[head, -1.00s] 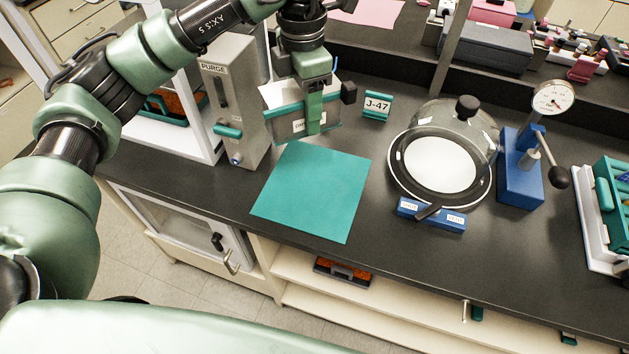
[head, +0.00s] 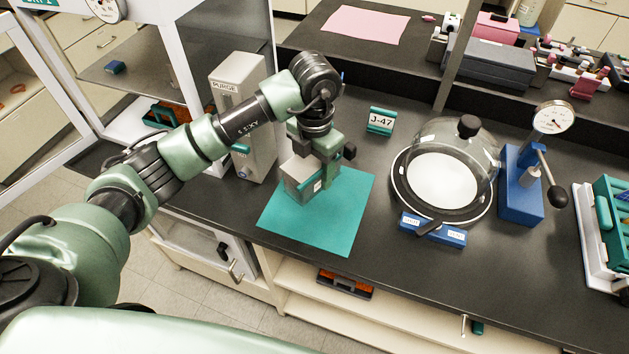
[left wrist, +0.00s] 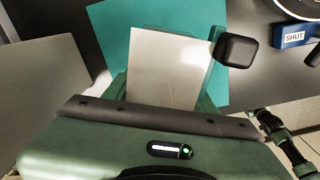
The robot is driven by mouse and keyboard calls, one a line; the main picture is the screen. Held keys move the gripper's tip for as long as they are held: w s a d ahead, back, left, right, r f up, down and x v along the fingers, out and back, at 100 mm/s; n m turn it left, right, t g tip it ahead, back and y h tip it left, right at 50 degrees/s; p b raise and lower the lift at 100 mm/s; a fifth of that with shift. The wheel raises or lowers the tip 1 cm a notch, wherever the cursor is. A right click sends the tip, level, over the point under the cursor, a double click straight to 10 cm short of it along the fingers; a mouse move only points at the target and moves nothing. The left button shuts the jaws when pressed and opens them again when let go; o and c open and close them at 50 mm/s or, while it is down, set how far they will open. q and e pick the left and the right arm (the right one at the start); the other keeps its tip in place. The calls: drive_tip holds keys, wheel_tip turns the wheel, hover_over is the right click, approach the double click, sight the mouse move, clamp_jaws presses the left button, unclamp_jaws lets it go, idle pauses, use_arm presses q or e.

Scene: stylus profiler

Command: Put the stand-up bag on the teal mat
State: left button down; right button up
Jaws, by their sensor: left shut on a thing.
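The stand-up bag (head: 297,180), pale grey, is held over the left part of the teal mat (head: 343,210) in the head view. My left gripper (head: 322,176) points down and is shut on it. In the left wrist view the bag (left wrist: 168,62) shows as a pale panel between the fingers, with the teal mat (left wrist: 112,35) behind it. The gripper and arm hide part of the bag and the mat's back. I cannot tell whether the bag's bottom touches the mat. My right gripper is not in view.
The grey PURGE unit (head: 240,85) stands behind and left of the mat. A J-47 sign (head: 381,121) stands behind it. A glass dome on a round base (head: 398,196) and a blue gauge stand (head: 520,190) are to the right. The counter's front edge lies close to the mat.

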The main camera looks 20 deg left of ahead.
use_arm(q)
wheel_tip(320, 180, down, 5)
drive_tip(key=shift+p, duration=0.6)
drive_tip(key=shift+f, duration=0.4)
drive_tip(key=shift+f, duration=0.1)
drive_tip(key=shift+c, duration=2.4)
unclamp_jaws()
